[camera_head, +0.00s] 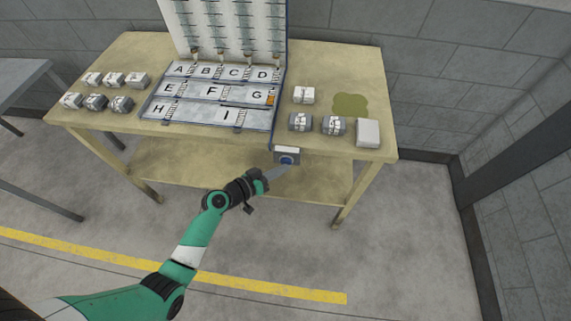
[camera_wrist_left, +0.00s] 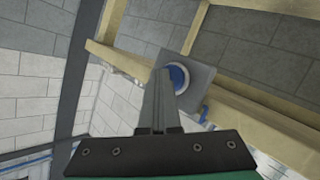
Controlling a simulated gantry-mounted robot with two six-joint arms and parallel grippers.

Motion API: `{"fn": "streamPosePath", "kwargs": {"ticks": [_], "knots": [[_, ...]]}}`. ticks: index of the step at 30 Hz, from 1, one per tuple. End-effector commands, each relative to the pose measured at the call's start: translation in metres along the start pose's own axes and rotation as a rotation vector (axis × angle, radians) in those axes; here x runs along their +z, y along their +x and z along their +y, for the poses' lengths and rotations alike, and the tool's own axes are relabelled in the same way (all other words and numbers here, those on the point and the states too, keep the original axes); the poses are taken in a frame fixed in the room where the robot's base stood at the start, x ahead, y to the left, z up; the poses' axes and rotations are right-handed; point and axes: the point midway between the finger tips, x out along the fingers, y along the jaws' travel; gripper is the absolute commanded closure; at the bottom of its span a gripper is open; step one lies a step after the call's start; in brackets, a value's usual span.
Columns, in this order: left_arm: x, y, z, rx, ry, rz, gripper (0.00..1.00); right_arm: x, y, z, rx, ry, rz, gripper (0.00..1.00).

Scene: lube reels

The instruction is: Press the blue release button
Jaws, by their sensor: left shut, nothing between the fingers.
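The blue release button (camera_head: 286,160) sits on a small grey box (camera_head: 287,150) fixed at the front edge of the table. In the left wrist view the button (camera_wrist_left: 180,76) is a blue disc with a pale ring on a grey plate (camera_wrist_left: 203,77). My left gripper (camera_head: 286,166) is shut and empty, its fingertips at the button's lower edge in the head view. In the left wrist view the closed fingers (camera_wrist_left: 162,75) overlap the button's left side. I cannot tell whether they touch it. My right gripper is not in view.
The wooden table (camera_head: 128,56) carries a lettered board (camera_head: 208,118), an upright panel (camera_head: 228,28), several small grey blocks (camera_head: 122,104) and a pale box (camera_head: 368,132). A green patch (camera_head: 351,104) lies at the right. The floor in front is clear.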

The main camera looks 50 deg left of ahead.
Motion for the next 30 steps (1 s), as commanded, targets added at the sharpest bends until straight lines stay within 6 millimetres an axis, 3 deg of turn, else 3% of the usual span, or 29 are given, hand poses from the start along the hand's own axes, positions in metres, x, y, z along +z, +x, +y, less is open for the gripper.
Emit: {"fn": "streamPosePath", "kwargs": {"ticks": [30], "knots": [[0.016, -0.023, 0.018, 0.001, 0.0, -0.001, 1.0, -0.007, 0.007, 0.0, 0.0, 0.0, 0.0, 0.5]]}}
